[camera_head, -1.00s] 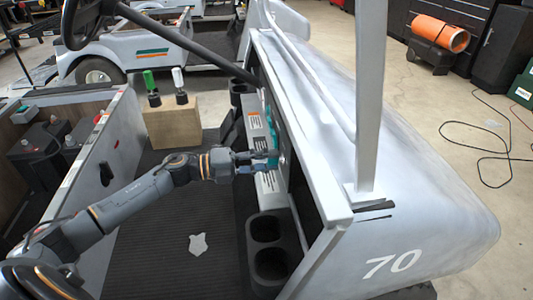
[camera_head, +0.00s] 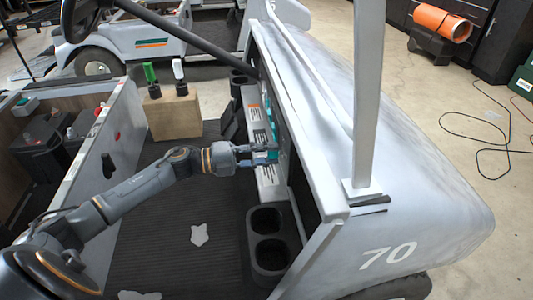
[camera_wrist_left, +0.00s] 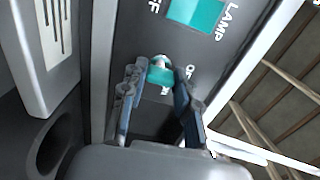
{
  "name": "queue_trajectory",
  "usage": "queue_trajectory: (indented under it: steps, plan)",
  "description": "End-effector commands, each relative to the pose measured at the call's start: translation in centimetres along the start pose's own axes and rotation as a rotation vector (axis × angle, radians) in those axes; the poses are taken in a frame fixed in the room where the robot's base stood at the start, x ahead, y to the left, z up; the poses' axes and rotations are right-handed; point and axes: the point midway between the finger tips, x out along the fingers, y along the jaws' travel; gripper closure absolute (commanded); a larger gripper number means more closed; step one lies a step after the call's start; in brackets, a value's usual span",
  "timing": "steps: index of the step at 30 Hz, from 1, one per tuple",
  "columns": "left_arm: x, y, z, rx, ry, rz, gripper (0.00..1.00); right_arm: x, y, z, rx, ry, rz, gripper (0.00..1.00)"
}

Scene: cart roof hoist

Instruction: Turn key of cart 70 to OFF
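Cart 70 (camera_head: 430,215) is a grey cart with a white "70" on its front body. Its dark dash panel (camera_wrist_left: 130,32) fills the middle of the left wrist view. A teal key (camera_wrist_left: 160,74) with a pale metal part sits on this panel, between my left fingertips. My left gripper (camera_head: 272,155) is at the dash in the head view, and its two fingers (camera_wrist_left: 160,85) stand apart on either side of the key. I cannot tell whether they touch it. The lettering beside the key is partly hidden by the right-hand finger. My right gripper is not in view.
A teal plate marked "LAMP" (camera_wrist_left: 197,14) is above the key. Cup holders (camera_head: 267,238) stand below the dash. A wooden block (camera_head: 174,114) with green and white levers stands on the cart floor. A roof post (camera_head: 368,100) rises to the right of the dash.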

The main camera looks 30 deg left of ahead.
Motion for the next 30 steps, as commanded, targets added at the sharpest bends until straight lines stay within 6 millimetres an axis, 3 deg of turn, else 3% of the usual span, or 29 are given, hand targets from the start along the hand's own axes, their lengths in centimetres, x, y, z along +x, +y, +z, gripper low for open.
queue_trajectory:
  steps: [1,3,14,17,30]
  plan:
    - [0.0,0.1,0.0,-0.001,0.0,0.001,0.58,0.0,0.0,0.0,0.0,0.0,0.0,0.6]
    - [0.0,0.1,0.0,-0.001,0.0,0.001,0.47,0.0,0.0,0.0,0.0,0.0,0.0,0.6]
    - [-0.5,0.1,0.0,-0.001,-0.001,0.002,0.47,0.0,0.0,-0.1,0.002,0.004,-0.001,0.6]
    - [-1.7,0.2,0.0,0.0,-0.002,0.004,0.47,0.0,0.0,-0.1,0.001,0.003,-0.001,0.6]
    - [-10.3,0.2,0.0,-0.002,-0.001,0.003,0.47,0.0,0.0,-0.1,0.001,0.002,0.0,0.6]
